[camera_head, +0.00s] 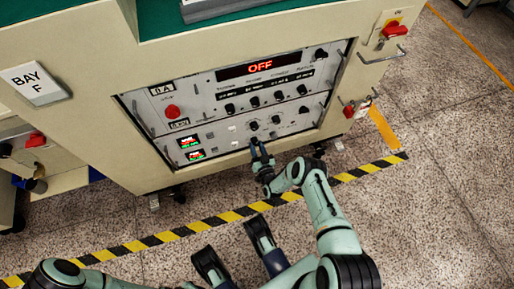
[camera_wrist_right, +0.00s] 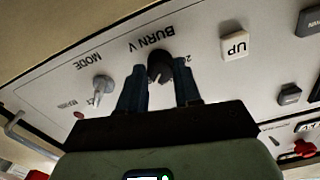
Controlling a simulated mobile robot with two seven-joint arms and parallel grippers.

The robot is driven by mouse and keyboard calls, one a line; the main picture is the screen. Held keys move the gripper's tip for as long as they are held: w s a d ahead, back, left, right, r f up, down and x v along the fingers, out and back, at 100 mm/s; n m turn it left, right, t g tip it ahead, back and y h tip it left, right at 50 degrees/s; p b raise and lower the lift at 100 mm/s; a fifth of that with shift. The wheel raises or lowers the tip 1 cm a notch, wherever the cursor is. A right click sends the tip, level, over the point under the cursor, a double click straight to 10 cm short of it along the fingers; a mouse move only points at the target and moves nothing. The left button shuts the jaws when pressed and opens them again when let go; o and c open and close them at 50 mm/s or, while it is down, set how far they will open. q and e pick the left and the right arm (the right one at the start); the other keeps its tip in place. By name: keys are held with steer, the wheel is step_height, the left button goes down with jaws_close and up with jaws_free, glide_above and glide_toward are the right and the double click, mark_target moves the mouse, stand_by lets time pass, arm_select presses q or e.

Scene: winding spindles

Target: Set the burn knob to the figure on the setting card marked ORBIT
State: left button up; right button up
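The burn knob (camera_wrist_right: 160,66), black and round with a pointer ridge, sits on the pale panel (camera_wrist_right: 205,66) below the lettering BURN V, which appears upside down in the right wrist view. My right gripper (camera_wrist_right: 159,92) has one blue-grey finger on each side of the knob, with a gap between them; I cannot tell whether either finger touches it. In the head view the right gripper (camera_head: 259,145) is at the panel's lower edge. My left gripper (camera_head: 236,246) is open and empty low in the head view. I can make out no card marked ORBIT.
A silver MODE knob (camera_wrist_right: 101,88) and a white UP button (camera_wrist_right: 235,46) flank the burn knob. The display (camera_head: 260,69) reads OFF. Red knobs (camera_head: 395,29) and handles stick out on the cabinet's right side. The floor right of the striped tape is clear.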

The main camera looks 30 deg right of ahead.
arm_select(q)
steer(key=shift+w+r, duration=0.1)
steer(key=shift+w, duration=0.05)
arm_select(e)
steer(key=shift+n, duration=0.3)
steer(key=shift+n+p, duration=0.45)
steer(key=shift+n, duration=0.65)
arm_select(q)
steer(key=shift+w+d+r+t, duration=0.1)
steer(key=shift+w+r+t, duration=0.15)
steer(key=shift+w, duration=0.35)
steer(key=shift+w+d+r+t, duration=0.1)
steer(key=shift+w+r+t, duration=0.15)
steer(key=shift+w, duration=0.35)
arm_select(e)
steer(key=shift+s+n, duration=0.1)
steer(key=shift+n, duration=1.4)
arm_select(q)
steer(key=shift+p, duration=0.3)
arm_select(e)
steer(key=shift+f, duration=0.1)
steer(key=o, duration=1)
steer(key=shift+o, duration=0.2)
